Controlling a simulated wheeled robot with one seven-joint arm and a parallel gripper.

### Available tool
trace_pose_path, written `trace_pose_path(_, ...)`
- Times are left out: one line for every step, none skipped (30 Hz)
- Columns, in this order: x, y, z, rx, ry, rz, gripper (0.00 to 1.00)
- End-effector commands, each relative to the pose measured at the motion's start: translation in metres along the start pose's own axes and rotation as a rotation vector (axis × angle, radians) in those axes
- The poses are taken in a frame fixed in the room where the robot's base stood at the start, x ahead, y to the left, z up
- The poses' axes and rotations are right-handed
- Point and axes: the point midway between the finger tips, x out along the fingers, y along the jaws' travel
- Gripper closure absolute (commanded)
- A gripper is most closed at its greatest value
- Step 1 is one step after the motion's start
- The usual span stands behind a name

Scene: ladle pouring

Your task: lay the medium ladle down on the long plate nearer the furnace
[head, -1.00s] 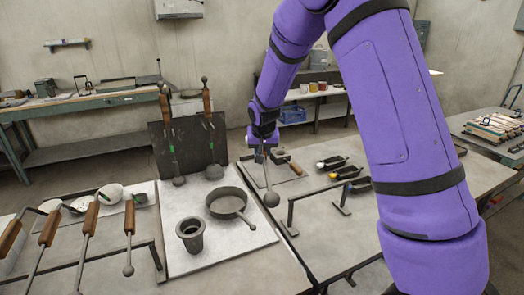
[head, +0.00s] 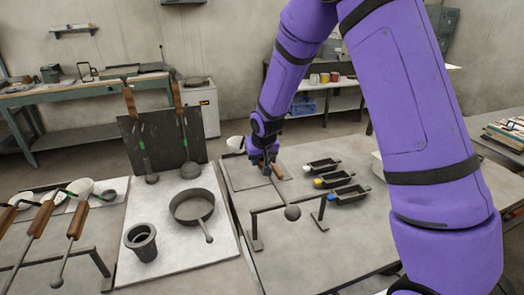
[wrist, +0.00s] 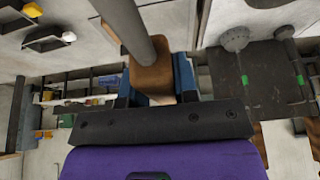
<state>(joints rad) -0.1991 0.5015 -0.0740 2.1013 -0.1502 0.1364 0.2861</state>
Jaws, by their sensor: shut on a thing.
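My gripper (head: 266,162) is shut on the wooden handle of the medium ladle, seen close up in the wrist view (wrist: 152,72). The ladle's grey shaft runs toward the viewer and ends in a ball (head: 292,212). A pale bowl (head: 236,143) shows just left of my gripper; I cannot tell whether it belongs to this ladle. A flat grey plate (head: 237,177) lies on the right table, under and beside my gripper. A wooden handle end (head: 281,172) shows beside my gripper over the plate. Whether the held ladle touches the plate is hidden.
A pan (head: 192,207) and a dark cup (head: 141,242) stand on the pale slab. A low rail (head: 290,208) and several small black trays (head: 350,194) are on the right table. More ladles rest at left.

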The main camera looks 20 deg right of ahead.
Motion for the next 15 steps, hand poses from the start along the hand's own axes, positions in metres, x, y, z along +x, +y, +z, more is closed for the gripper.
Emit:
trace_pose_path(0.001,-0.001,0.0,-0.002,0.003,-0.001,1.0)
trace_pose_path(0.002,-0.001,0.0,-0.002,0.003,-0.001,1.0)
trace_pose_path(0.004,-0.001,0.001,-0.002,0.004,-0.001,1.0)
trace_pose_path(0.005,0.0,0.001,-0.002,0.004,-0.001,1.0)
trace_pose_path(0.006,0.0,0.002,-0.001,0.004,-0.001,1.0)
trace_pose_path(0.009,0.0,0.003,-0.001,0.004,-0.001,1.0)
trace_pose_path(0.011,0.0,0.004,-0.001,0.003,-0.001,1.0)
trace_pose_path(0.012,0.0,0.004,-0.001,0.003,0.0,1.0)
trace_pose_path(0.015,0.0,0.005,-0.001,0.002,0.0,1.0)
trace_pose_path(0.017,0.0,0.006,-0.001,0.002,0.0,1.0)
trace_pose_path(0.018,0.0,0.007,-0.001,0.003,0.0,1.0)
trace_pose_path(0.021,0.0,0.008,-0.001,0.003,0.0,1.0)
trace_pose_path(0.022,0.0,0.009,-0.001,0.003,0.0,1.0)
trace_pose_path(0.024,0.0,0.009,-0.001,0.003,0.0,1.0)
trace_pose_path(0.027,0.0,0.011,-0.001,0.003,0.0,1.0)
